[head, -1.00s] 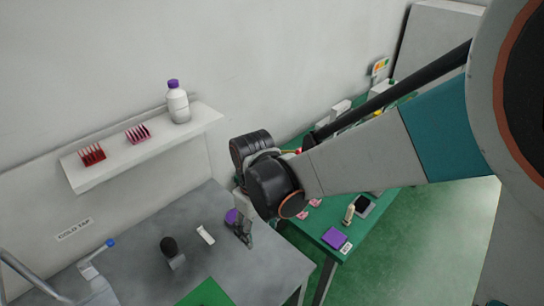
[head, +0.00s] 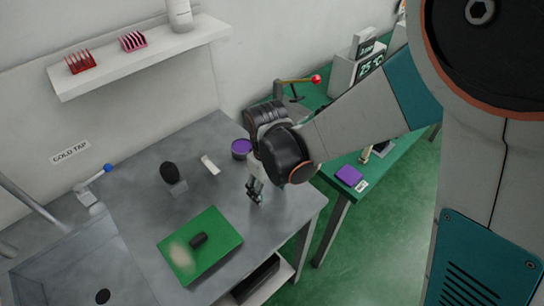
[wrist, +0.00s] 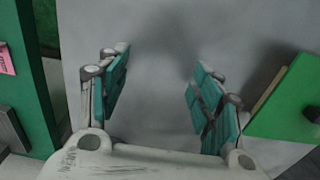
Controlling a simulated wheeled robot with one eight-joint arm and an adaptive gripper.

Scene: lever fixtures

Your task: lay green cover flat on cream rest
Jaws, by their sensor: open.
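The green cover (head: 212,262) is a flat green panel with a black knob (head: 199,240) on top, at the front of the grey bench. A pale blurred patch shows on its left part. In the wrist view a green panel (wrist: 292,108) with a tan edge strip enters from the right. I cannot make out a cream rest for certain; it may be under the cover. My gripper (head: 255,190) hangs over the bench, right of and beyond the cover, apart from it. Its teal-padded fingers (wrist: 157,68) are open, with only grey surface between them.
A black rounded knob on a grey base (head: 172,177), a small white block (head: 210,165) and a purple-topped item (head: 241,148) stand behind the cover. A sink (head: 75,270) lies left. A green table (head: 400,160) with a red-tipped lever (head: 298,80) stands right.

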